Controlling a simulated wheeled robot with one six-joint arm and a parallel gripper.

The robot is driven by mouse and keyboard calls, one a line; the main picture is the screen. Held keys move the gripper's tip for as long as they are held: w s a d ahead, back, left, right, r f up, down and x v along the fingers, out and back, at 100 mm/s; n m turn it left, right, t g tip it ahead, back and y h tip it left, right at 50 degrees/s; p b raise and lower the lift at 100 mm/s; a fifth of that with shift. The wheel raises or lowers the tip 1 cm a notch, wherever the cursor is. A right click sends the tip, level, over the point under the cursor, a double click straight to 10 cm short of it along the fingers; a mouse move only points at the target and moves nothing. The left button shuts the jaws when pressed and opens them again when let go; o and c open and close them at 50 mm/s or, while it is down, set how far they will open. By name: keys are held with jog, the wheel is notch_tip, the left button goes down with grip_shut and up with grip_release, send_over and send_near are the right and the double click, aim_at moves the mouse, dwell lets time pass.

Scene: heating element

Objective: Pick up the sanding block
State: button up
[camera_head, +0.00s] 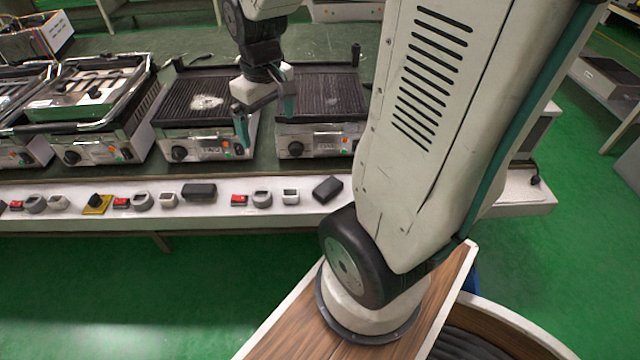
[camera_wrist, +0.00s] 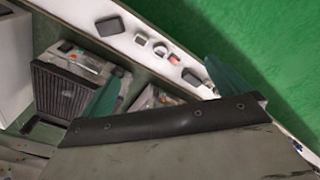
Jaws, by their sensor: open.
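Two dark grey blocks that look like sanding blocks lie on the white front ledge of the bench. One dark block (camera_head: 199,190) is left of centre, and it also shows in the wrist view (camera_wrist: 193,77). The other dark block (camera_head: 327,189) lies tilted at the right, and it also shows in the wrist view (camera_wrist: 109,26). I cannot tell which one is meant. My gripper (camera_head: 264,112) is open and empty, with teal fingers, above and in front of the grills. In the wrist view my gripper (camera_wrist: 163,70) points towards the ledge, apart from both blocks.
Between the blocks are a red-topped piece (camera_head: 239,200), a grey ring (camera_head: 262,198) and a white square piece (camera_head: 290,197). Several similar small parts and a yellow-based knob (camera_head: 97,204) lie further left. Contact grills (camera_head: 205,100) stand behind the ledge (camera_head: 225,214). Green floor is clear in front.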

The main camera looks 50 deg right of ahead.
jog(key=w+d+f, duration=0.2)
jog(key=d+f, duration=0.4)
jog(key=f, duration=0.1)
send_over(329, 187)
jog(key=shift+g, duration=0.4)
jog(key=f, duration=2)
jog(key=shift+w+a+f, duration=0.15)
jog(key=shift+w+f, duration=0.15)
jog(key=f, duration=0.8)
jog(key=shift+s+d, duration=0.2)
jog(key=shift+s, duration=0.1)
jog(key=c, duration=0.8)
jog(key=shift+c, duration=0.3)
